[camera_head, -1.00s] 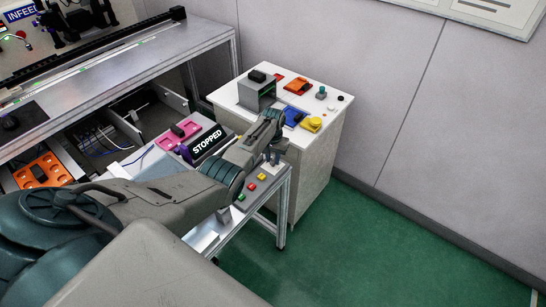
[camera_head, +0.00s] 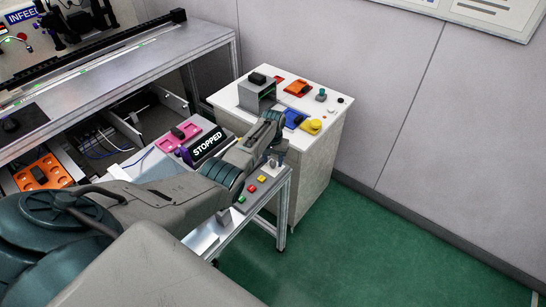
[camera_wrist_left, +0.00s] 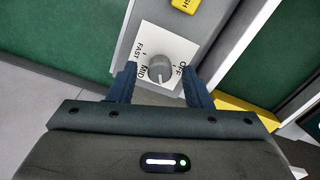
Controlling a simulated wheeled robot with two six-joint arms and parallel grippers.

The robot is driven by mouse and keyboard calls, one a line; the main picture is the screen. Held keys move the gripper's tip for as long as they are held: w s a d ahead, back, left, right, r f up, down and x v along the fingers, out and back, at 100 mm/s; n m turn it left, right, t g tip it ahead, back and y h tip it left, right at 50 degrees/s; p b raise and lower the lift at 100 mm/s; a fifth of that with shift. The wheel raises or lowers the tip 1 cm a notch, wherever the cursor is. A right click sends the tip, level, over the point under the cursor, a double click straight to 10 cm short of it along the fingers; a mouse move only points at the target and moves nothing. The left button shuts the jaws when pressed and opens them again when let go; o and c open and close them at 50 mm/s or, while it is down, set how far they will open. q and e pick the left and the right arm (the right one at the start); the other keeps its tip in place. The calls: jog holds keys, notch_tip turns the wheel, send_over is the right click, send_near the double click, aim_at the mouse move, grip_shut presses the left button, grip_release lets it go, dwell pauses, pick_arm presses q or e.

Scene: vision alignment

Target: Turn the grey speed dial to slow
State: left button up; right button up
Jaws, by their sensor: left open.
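The grey speed dial (camera_wrist_left: 160,68) sits on a white label plate (camera_wrist_left: 177,45) in the left wrist view. FAST, MID and OFF can be read around it; I see no SLOW label. A pale mark shows on the dial's lower side. My left gripper (camera_wrist_left: 159,70) is open, with one dark blue finger on each side of the dial; I cannot tell whether they touch it. In the head view my left gripper (camera_head: 275,156) is at the far end of the control panel, and the dial cannot be made out there. My right gripper is not in view.
Green, red and yellow buttons (camera_head: 262,179) line the panel near my gripper. A black STOPPED display (camera_head: 207,145) stands behind my arm. A white cabinet (camera_head: 318,175) with coloured items on top stands just beyond. Green floor (camera_head: 370,245) is clear at right.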

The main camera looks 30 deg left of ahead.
aim_at(273, 162)
pick_arm(q)
jog(key=shift+r, duration=0.55)
notch_tip(273, 162, up, 10)
jog(key=b, duration=0.1)
jog(key=shift+f, duration=0.2)
